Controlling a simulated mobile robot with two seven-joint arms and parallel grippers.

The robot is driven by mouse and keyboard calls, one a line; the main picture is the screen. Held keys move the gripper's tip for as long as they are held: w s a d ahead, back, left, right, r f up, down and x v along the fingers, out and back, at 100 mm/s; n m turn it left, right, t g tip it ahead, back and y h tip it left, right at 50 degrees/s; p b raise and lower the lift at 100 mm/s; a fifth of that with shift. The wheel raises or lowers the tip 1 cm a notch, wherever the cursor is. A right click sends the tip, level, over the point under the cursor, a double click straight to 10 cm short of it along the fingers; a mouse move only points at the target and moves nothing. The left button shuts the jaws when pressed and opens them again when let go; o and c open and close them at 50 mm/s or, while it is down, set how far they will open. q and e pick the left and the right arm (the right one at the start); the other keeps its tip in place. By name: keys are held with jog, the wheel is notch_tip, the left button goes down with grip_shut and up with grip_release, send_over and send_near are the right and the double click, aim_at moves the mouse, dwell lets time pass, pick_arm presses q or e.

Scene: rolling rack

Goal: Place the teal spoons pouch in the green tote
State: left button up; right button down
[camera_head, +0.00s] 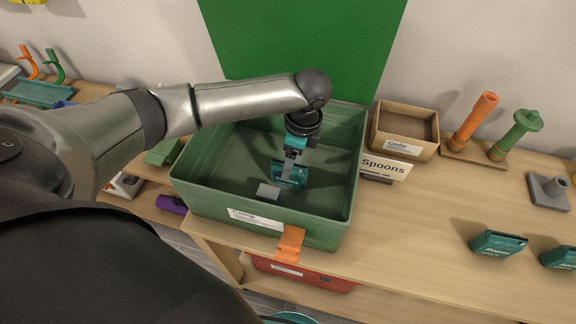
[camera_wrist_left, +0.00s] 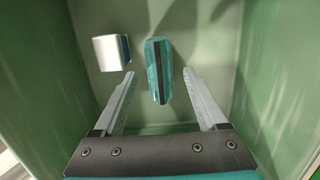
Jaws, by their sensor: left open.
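The green tote (camera_head: 190,188) stands on the wooden bench. Inside it, a teal pouch (camera_head: 297,175) rests at the floor; its print is too small to read. In the left wrist view the teal pouch (camera_wrist_left: 158,68) shows edge-on with a dark strip, in line with the gap between my fingers and touching neither. My left gripper (camera_head: 287,174) reaches down into the tote. In the left wrist view my left gripper (camera_wrist_left: 159,76) is open and empty. My right gripper is out of view.
A grey block (camera_head: 268,191) lies in the tote beside the pouch. A "Spoons" sign (camera_head: 384,168) and a cardboard bin (camera_head: 404,131) stand right of the tote. Two teal pouches, one of them here (camera_head: 498,243), lie at the far right. An orange clip (camera_head: 290,243) hangs on the tote's front.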

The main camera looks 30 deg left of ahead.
pick_arm(q)
jog(key=r, duration=0.4)
jog(key=d+r+p, duration=0.1)
jog(key=r, duration=0.1)
jog(key=shift+w, duration=0.1)
jog(key=shift+f, duration=0.1)
dwell(1.0)
